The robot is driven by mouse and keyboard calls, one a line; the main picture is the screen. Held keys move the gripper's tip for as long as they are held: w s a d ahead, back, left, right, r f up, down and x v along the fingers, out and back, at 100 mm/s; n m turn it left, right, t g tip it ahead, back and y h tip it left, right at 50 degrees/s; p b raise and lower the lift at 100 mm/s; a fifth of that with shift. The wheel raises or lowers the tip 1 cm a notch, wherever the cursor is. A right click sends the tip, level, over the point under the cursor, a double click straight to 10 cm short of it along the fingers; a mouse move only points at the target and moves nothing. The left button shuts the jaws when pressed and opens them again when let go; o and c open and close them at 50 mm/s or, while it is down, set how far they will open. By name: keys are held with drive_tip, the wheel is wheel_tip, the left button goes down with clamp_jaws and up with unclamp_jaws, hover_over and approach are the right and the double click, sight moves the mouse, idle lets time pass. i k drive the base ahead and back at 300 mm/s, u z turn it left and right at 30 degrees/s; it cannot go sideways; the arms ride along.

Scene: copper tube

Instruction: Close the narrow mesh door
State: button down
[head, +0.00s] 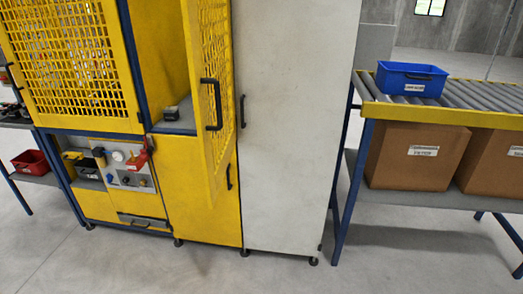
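The narrow mesh door (214,85) is yellow with a square mesh and a black bar handle (212,104). It stands open, swung out toward me, and hangs at the right side of its bay. The open bay (160,55) behind it has yellow walls and a grey floor (175,122). A small dark block (171,113) lies on that floor. My gripper is not in view.
A wide yellow mesh door (70,60) to the left is shut. A tall pale cabinet (290,120) stands right of the door. A roller conveyor (450,95) with a blue bin (410,78) stands farther right, cardboard boxes (415,155) below. The floor in front (200,270) is clear.

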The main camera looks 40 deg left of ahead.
sight(214, 175)
drive_tip(key=z, duration=0.05)
drive_tip(key=i, duration=0.95)
drive_tip(key=u, duration=1.65)
